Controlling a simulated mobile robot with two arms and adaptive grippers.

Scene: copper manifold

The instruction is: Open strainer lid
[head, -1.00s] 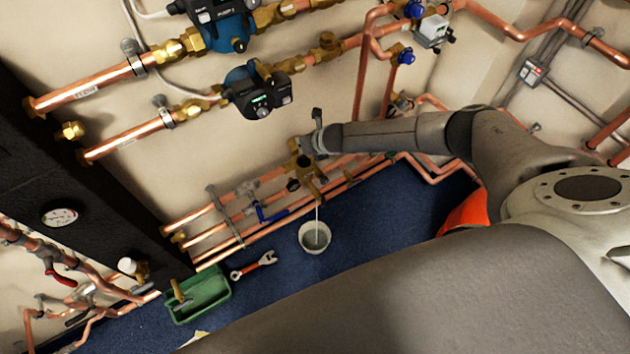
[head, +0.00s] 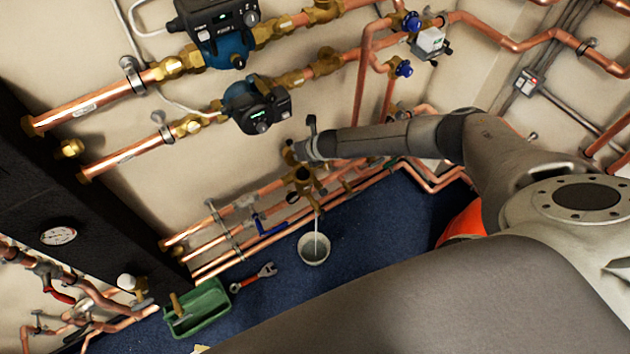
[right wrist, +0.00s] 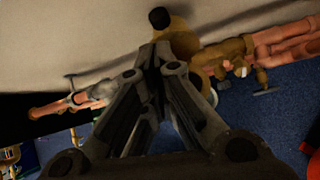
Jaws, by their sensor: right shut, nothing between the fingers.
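The brass strainer body (head: 303,178) sits on the lower copper pipes at the centre of the head view. A brass piece that looks like its lid (head: 288,152) shows above and left of the body, partly hidden by my right gripper (head: 300,150). In the right wrist view, my right gripper (right wrist: 163,58) is shut and empty. Its tips are at a rounded brass piece (right wrist: 182,42) with a black knob (right wrist: 159,18); I cannot tell whether they touch. Brass fittings (right wrist: 232,58) show to the right. My left gripper is not in view.
A white bucket (head: 314,248) stands on the blue floor below the strainer, with a thin pale stream above it. A wrench (head: 255,277) and a green tray (head: 205,307) lie to the left. A blue-handled valve (head: 270,228) is close by. Pumps (head: 257,105) hang above.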

